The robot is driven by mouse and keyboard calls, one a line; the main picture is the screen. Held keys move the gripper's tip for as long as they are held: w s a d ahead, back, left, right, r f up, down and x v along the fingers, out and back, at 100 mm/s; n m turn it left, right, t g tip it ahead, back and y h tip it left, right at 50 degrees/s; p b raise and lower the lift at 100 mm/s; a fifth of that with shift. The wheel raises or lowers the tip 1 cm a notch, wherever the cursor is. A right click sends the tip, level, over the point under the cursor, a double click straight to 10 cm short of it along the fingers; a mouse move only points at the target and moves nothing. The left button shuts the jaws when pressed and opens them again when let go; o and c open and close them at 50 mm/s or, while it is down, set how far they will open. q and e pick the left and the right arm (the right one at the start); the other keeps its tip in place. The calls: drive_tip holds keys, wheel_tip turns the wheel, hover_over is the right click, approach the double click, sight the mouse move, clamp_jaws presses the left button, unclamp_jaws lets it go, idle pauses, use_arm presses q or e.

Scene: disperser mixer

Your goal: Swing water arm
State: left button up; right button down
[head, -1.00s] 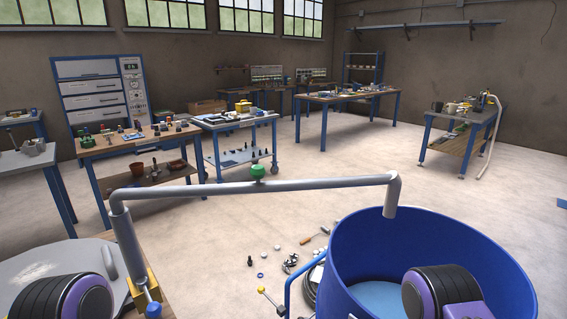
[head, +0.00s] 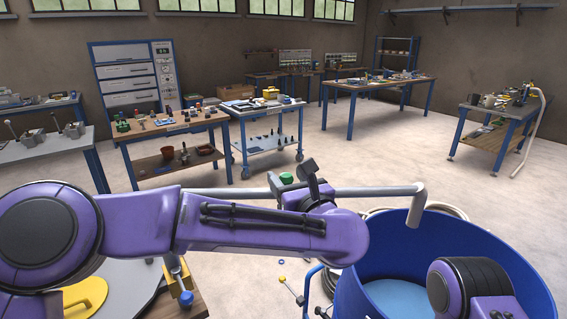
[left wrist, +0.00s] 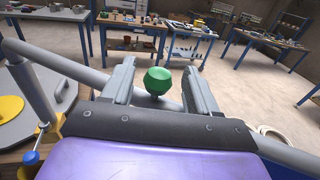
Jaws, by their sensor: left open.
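The water arm (head: 385,190) is a grey pipe running across the head view, with its bent spout end over the open blue vat (head: 443,235). A green knob (head: 287,178) stands on the pipe. My left gripper (head: 292,176) is open at the knob, and my left forearm hides much of the pipe. In the left wrist view the green knob (left wrist: 157,80) shows between the two open fingers (left wrist: 160,72), with no finger visibly touching it. The pipe (left wrist: 60,65) passes behind the fingers. My right gripper is not in view.
A blue-handled valve (head: 185,298) sits at the lower left, near a round grey lid and a yellow part (head: 86,297). Workbenches (head: 175,130) with tools stand further back. Open floor lies between them and the vat. A coiled hose lies behind the vat.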

sight(283, 172)
use_arm(q)
drive_tip(key=p+x, duration=0.1)
drive_tip(key=x, duration=0.1)
drive_tip(key=shift+w+a+r, duration=0.15)
drive_tip(key=shift+w, duration=0.1)
drive_tip(key=shift+w+a, duration=0.1)
drive_tip(key=shift+w, duration=0.3)
